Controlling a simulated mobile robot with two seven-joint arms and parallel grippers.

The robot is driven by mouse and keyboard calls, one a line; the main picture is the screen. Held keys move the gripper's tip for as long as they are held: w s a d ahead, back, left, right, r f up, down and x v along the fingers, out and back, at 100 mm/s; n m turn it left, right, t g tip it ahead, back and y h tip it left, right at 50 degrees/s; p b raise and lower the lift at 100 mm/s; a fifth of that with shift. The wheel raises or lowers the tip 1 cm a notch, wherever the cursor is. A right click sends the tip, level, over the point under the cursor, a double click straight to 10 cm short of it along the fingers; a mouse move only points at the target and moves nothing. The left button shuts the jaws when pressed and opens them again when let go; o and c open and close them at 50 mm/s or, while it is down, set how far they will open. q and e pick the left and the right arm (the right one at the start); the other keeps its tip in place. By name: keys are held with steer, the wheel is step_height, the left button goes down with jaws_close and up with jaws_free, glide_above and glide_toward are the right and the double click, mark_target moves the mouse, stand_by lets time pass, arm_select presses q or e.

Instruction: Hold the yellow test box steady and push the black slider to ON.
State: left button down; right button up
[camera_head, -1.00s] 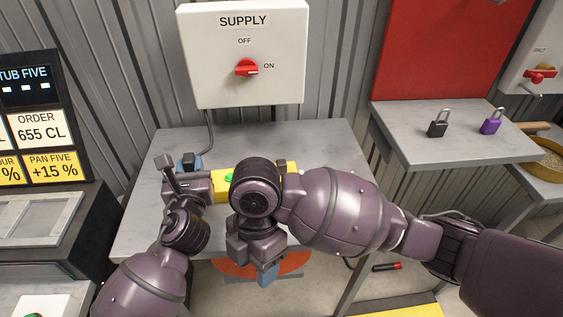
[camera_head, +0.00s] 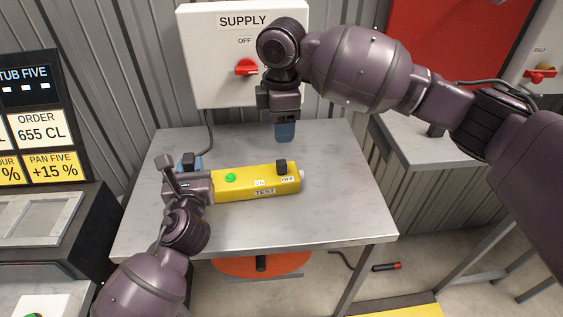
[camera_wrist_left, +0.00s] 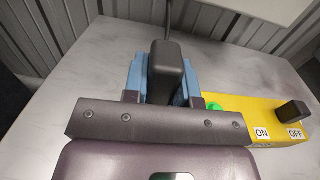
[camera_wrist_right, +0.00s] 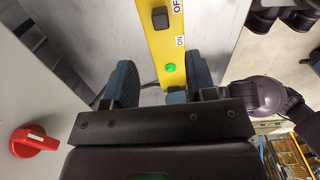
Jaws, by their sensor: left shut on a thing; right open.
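The yellow test box (camera_head: 240,191) lies on the grey table. It has a green light (camera_head: 230,177) and ON and OFF labels. Its black slider (camera_head: 281,166) stands at the OFF end, on the right; it also shows in the left wrist view (camera_wrist_left: 292,111) and the right wrist view (camera_wrist_right: 160,17). My left gripper (camera_head: 188,162) is at the box's left end, its blue fingers shut on an upright black grip (camera_wrist_left: 166,72). My right gripper (camera_head: 285,133) is open and empty, above the table behind the slider, fingers pointing down. It touches nothing.
The white supply box (camera_head: 215,60) with a red switch (camera_head: 247,68) hangs on the wall close behind my right gripper. A side shelf (camera_head: 420,150) is partly hidden by my right arm. The table's right part and front strip are clear.

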mark_target(281, 162)
step_height(281, 162, down, 11)
steer(key=shift+f, duration=0.1)
stand_by(0.3)
jaws_close()
